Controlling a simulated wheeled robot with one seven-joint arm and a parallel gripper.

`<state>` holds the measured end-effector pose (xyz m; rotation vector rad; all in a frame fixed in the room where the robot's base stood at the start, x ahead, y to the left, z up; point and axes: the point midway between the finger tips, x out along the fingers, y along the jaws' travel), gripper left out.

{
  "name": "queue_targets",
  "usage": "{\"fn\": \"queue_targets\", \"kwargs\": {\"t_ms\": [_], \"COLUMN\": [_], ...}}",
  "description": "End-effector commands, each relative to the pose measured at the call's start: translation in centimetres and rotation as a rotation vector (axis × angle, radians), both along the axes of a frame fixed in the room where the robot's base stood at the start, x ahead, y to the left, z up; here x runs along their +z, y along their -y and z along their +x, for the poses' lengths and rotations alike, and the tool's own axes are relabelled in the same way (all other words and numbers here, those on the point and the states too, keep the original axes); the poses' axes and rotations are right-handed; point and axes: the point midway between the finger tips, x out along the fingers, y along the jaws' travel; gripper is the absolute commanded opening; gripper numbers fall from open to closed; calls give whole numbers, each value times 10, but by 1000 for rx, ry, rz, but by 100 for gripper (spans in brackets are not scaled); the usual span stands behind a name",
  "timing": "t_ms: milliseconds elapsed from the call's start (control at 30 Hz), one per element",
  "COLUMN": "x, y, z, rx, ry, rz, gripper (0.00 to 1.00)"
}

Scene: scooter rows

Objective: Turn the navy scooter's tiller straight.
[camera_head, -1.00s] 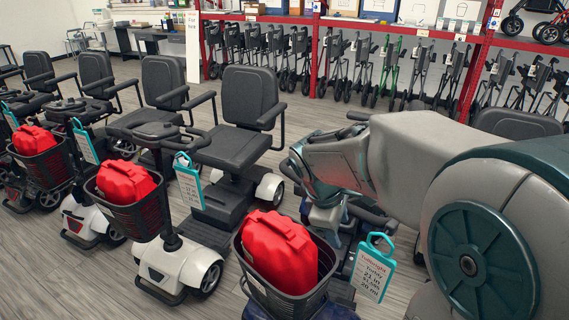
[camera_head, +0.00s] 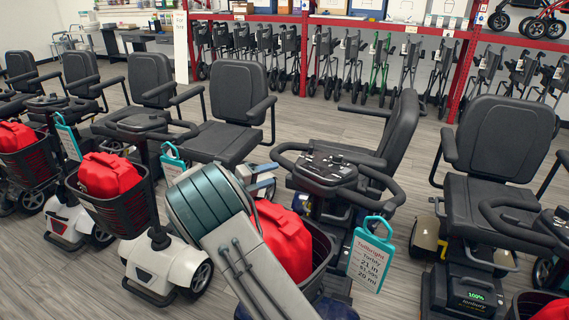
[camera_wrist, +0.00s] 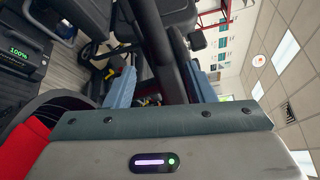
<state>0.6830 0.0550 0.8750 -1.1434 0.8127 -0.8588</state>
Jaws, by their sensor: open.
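The navy scooter's tiller (camera_head: 328,172) stands right of centre in the head view, with a black loop handlebar, a console and a teal-framed price tag (camera_head: 370,254). Its black basket (camera_head: 322,262) holds a red bag (camera_head: 284,238), partly hidden by my arm. The scooter's seat (camera_head: 400,125) is behind the tiller, angled to the left. My gripper (camera_head: 268,178) is at the left side of the handlebar. In the wrist view its blue-grey fingers (camera_wrist: 161,88) are open, with a dark bar (camera_wrist: 158,45) between them. Whether they touch the bar is unclear.
A white scooter (camera_head: 165,262) with a red bag in its basket stands to the left. Another scooter (camera_head: 470,220) with a lit green display stands close on the right. Walkers line the red shelving (camera_head: 292,50) behind. Grey floor shows between the scooters.

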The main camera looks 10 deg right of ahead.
Motion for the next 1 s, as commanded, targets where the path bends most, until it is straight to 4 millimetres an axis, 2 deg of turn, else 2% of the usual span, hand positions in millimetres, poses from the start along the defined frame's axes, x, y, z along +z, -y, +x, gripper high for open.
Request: {"fn": "queue_targets", "kwargs": {"t_ms": [33, 200, 367, 467, 800, 1000], "x": [-8, -16, -18, -17, -14, -12], "y": [-12, -36, -39, -30, 29, 57], "z": [7, 20, 26, 32, 70, 89], "rx": [32, 98, 116, 116, 113, 115], "ry": [-35, -117, -143, -144, -143, -142], "rz": [-61, -208, -256, -259, -255, -254], "gripper": [49, 49, 49, 49, 49, 49]}}
